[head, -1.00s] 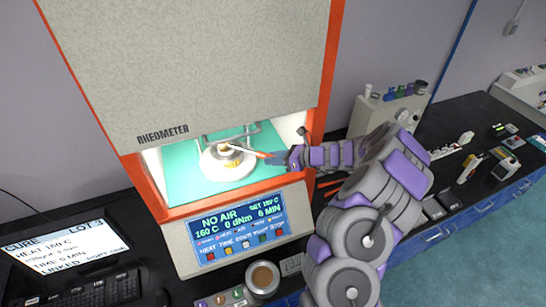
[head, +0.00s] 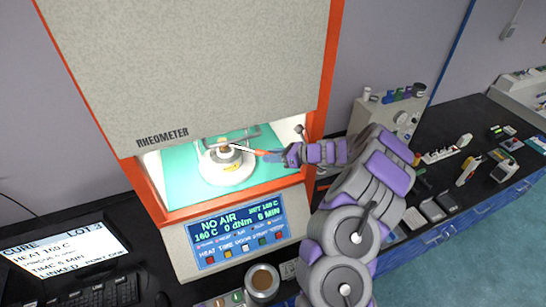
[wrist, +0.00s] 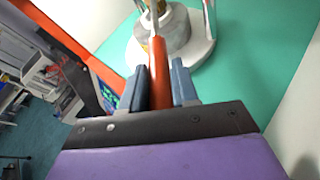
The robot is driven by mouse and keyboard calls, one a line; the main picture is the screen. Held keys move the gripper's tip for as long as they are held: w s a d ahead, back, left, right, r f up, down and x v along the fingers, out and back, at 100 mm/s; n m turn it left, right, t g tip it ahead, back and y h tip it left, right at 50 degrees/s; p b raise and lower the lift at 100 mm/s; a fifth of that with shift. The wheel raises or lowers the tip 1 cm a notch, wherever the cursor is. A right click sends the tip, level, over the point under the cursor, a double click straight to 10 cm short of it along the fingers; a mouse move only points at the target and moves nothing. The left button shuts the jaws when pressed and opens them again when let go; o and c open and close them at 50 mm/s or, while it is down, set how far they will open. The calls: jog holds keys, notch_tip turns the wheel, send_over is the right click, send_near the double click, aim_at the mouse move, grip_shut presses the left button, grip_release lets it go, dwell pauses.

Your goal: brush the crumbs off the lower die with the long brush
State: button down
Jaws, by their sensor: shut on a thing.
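My gripper (head: 287,155) is shut on the orange handle of the long brush (head: 262,152), inside the open chamber of the rheometer (head: 185,95). In the wrist view the brush (wrist: 158,75) lies between the two blue-grey fingers of my gripper (wrist: 158,88). Its thin shaft reaches left to the lower die (head: 225,155), a grey disc on a round white base. The brush tip is at the top of the die; I cannot tell if it touches. Crumbs are too small to make out clearly.
A metal bar frame (head: 248,133) stands behind the die. The orange chamber frame (head: 314,130) is close to my arm on the right. The display panel (head: 238,228) is below the opening. A metal cup (head: 263,280) stands in front.

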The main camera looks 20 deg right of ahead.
jog(key=shift+w, duration=0.15)
jog(key=shift+s+d, duration=0.1)
jog(key=shift+s, duration=0.25)
jog(key=shift+s+d+f, duration=0.1)
jog(key=shift+s+d, duration=0.1)
jog(key=shift+s, duration=0.4)
jog(key=shift+s+d+f, duration=0.1)
jog(key=shift+s+d, duration=0.1)
jog(key=shift+s, duration=0.4)
dwell(0.5)
jog(key=shift+w+a+r, duration=0.1)
jog(key=shift+a, duration=0.05)
